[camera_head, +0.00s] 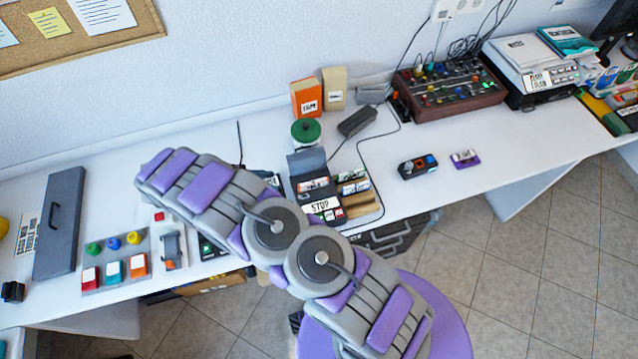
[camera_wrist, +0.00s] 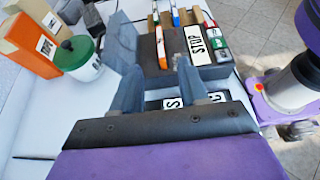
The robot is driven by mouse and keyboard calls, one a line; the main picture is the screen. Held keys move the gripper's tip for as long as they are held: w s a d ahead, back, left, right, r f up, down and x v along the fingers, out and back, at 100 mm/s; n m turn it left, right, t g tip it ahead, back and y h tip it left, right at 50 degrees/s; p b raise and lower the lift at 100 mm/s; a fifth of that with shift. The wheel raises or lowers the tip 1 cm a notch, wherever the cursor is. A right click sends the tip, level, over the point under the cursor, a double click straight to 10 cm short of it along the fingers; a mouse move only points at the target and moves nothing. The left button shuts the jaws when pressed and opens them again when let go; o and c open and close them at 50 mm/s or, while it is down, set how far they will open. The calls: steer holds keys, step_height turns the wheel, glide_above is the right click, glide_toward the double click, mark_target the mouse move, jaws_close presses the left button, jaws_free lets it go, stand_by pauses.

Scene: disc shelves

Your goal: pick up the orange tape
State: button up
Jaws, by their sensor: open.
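My gripper (camera_wrist: 156,70) is open, its two grey fingers apart above the desk in the wrist view. No object is clearly held between them. An orange box (camera_wrist: 32,45) with a white label stands at the upper left, apart from the fingers, and also shows in the head view (camera_head: 306,98). In the head view my arm hides the gripper.
A green-lidded jar (camera_wrist: 77,57) stands left of the case. A tan box (camera_head: 334,88), a black adapter (camera_head: 357,122) with a cable and a control panel (camera_head: 450,90) stand farther back. A button panel (camera_head: 115,262) lies at left.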

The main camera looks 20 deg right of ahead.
mark_target(311, 183)
steer(key=b+x, duration=0.2)
steer(key=x, duration=0.9)
steer(key=shift+d+f, duration=0.25)
steer(key=shift+d, duration=0.05)
steer(key=shift+a+f+b, duration=0.3)
steer(key=shift+f+b, duration=0.1)
steer(key=shift+f, duration=0.1)
steer(key=x, duration=0.2)
steer(key=b+x, duration=0.1)
steer(key=x, duration=0.2)
steer(key=shift+w+d+r, duration=0.1)
steer(key=shift+d+r, duration=0.05)
steer(key=shift+d, duration=0.15)
steer(key=shift+a, duration=0.9)
steer(key=c, duration=0.6)
steer(key=shift+c, duration=0.6)
steer(key=shift+d, duration=0.3)
jaws_close()
